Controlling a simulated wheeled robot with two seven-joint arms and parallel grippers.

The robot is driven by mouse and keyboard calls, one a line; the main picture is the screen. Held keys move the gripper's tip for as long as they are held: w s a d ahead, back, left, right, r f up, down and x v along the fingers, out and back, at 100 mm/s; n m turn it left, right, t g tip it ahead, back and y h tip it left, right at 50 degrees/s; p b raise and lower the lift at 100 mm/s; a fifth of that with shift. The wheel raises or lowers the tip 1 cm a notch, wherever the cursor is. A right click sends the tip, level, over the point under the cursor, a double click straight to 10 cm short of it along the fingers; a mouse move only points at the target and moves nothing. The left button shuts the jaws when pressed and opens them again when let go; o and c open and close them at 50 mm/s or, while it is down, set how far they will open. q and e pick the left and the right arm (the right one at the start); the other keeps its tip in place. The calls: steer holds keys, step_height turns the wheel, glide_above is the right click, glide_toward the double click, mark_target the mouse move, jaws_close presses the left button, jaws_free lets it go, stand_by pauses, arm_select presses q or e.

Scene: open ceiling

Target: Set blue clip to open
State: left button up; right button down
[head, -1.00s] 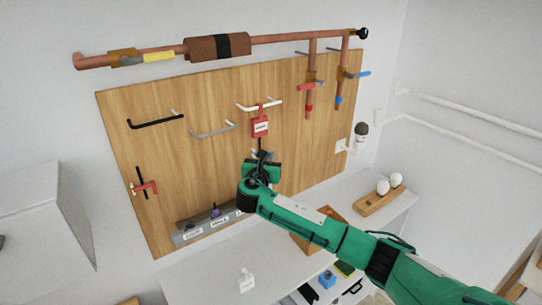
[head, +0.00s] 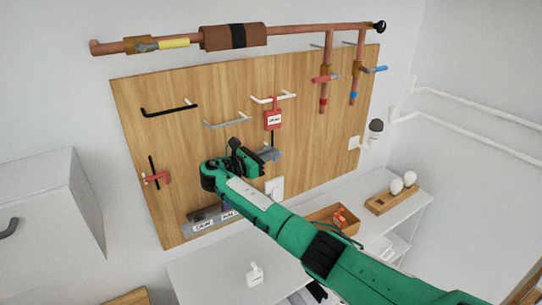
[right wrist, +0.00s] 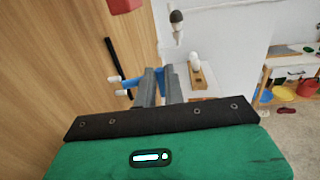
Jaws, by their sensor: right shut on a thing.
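The blue clip (right wrist: 131,82) shows in the right wrist view as blue arms with white tips, beside a black bar (right wrist: 117,62) on the wooden board. A blue part also shows between and behind the grey fingers of my right gripper (right wrist: 154,85). In the head view my right gripper (head: 265,156) is at the lower middle of the board, shut on the blue clip (head: 276,156). The gripper hides much of the clip, so its exact angle is unclear. My left gripper is out of view.
A red clip (head: 156,178) is at the board's left. Copper pipes with red and blue handles (head: 374,69) are at upper right. A white shelf (head: 215,275) lies below.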

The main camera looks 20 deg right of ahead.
stand_by(0.4)
steer(key=c, duration=1.5)
jaws_free()
steer(key=shift+a, duration=0.1)
steer(key=b+v, duration=0.6)
steer(key=v, duration=0.7)
steer(key=shift+a, duration=0.4)
